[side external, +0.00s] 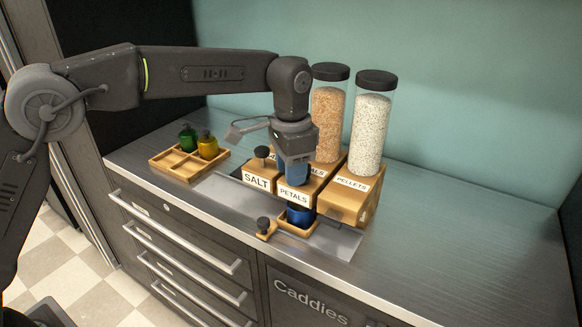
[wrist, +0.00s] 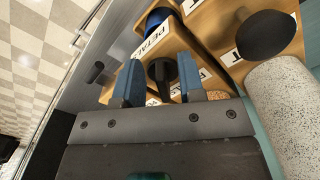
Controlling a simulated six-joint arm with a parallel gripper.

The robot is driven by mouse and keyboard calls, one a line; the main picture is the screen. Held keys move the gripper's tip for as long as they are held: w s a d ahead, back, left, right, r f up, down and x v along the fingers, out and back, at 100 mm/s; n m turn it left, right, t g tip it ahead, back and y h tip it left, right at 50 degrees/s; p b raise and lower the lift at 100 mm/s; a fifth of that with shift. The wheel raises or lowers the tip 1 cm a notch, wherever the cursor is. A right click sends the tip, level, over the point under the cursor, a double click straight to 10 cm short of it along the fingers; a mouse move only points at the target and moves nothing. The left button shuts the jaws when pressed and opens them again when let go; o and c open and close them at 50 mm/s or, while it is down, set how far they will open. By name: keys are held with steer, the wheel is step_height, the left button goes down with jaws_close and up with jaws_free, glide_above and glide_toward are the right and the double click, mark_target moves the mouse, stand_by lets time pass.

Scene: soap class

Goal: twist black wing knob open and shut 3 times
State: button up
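My gripper (side external: 294,172) is low over the wooden PETALS box (side external: 292,194) in the side view, pointing down. In the wrist view its two blue fingers (wrist: 158,74) stand apart, one on each side of a black wing knob (wrist: 162,72). The knob shows in the gap between them; I cannot tell whether either finger touches it. In the side view this knob is hidden by the gripper. A blue cup (side external: 299,214) sits in a small wooden tray in front of the PETALS box, and it also shows in the wrist view (wrist: 157,17).
The SALT box (side external: 257,182) with its black knob (side external: 262,152) stands close on the left. The PELLETS box (side external: 350,205) and two tall jars (side external: 371,130) crowd the right and back. A tray (side external: 172,165) with bottles is at left. The counter at right is clear.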

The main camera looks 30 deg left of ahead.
step_height(320, 180, up, 14)
stand_by(0.6)
steer(key=shift+f, duration=0.1)
steer(key=shift+c, duration=0.3)
stand_by(0.6)
steer(key=shift+a+f, duration=0.1)
steer(key=shift+c, duration=0.7)
steer(key=a+f+h, duration=0.1)
steer(key=a+h, duration=0.1)
steer(key=a+f+m+h, duration=0.1)
steer(key=a+h, duration=0.1)
steer(key=w+a+f+h, duration=0.1)
steer(key=a+f+h, duration=0.1)
steer(key=shift+a, duration=0.4)
jaws_close()
steer(key=shift+a+f+h, duration=0.2)
steer(key=shift+a+h, duration=0.35)
steer(key=shift+h, duration=0.15)
steer(key=shift+t, duration=0.3)
steer(key=x, duration=1)
